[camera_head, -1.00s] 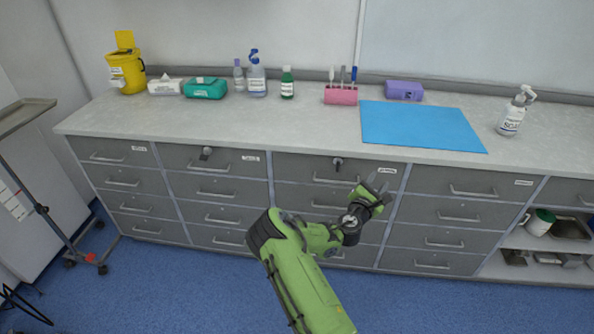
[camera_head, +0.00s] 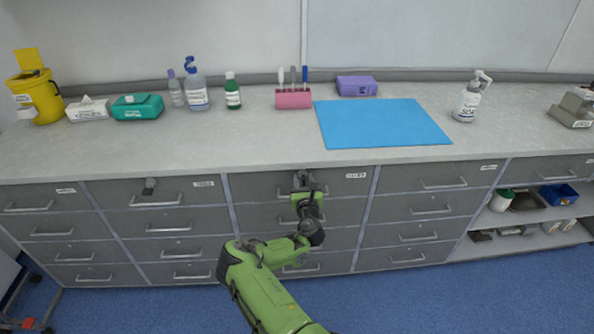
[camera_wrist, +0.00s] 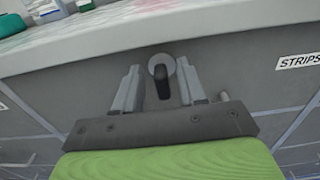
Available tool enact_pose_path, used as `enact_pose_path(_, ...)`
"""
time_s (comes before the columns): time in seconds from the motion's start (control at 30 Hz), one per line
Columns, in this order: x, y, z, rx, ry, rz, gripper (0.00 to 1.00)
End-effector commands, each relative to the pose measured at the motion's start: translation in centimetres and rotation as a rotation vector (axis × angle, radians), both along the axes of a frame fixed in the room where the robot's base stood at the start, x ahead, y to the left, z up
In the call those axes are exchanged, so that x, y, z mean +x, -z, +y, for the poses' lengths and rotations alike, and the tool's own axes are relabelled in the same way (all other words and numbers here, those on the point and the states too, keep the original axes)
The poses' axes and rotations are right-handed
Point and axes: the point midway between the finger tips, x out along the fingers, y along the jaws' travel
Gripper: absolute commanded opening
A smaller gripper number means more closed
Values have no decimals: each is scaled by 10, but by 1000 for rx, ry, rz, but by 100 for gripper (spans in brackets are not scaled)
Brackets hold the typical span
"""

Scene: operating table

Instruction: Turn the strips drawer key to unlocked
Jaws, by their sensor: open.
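The strips drawer (camera_head: 345,184) is the top drawer of the middle column, and its label reads STRIPS in the wrist view (camera_wrist: 300,61). Its key (camera_wrist: 161,80) is a dark tab on a round grey lock, pointing roughly down in the wrist view. My gripper (camera_wrist: 160,81) is open, with one finger on each side of the key and a gap visible on both sides. In the head view my gripper (camera_head: 304,179) is in front of the drawer's upper part and mostly hides the key.
Another key (camera_head: 150,186) sticks out of the top drawer to the left. The worktop (camera_head: 270,140) overhangs just above my gripper. It carries a blue mat (camera_head: 380,123), a pink holder (camera_head: 293,98) and several bottles. Drawer handles protrude below.

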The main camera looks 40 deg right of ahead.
Motion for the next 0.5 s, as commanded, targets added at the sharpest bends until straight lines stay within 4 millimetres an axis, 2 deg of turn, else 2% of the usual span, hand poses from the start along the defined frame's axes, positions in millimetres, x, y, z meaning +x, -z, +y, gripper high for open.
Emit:
enact_pose_path(0.33,-1,0,-3,0,-3,0,40)
enact_pose_path(0.37,-1,0,-3,0,-3,0,39)
enact_pose_path(0.5,-1,0,-3,0,-3,0,17)
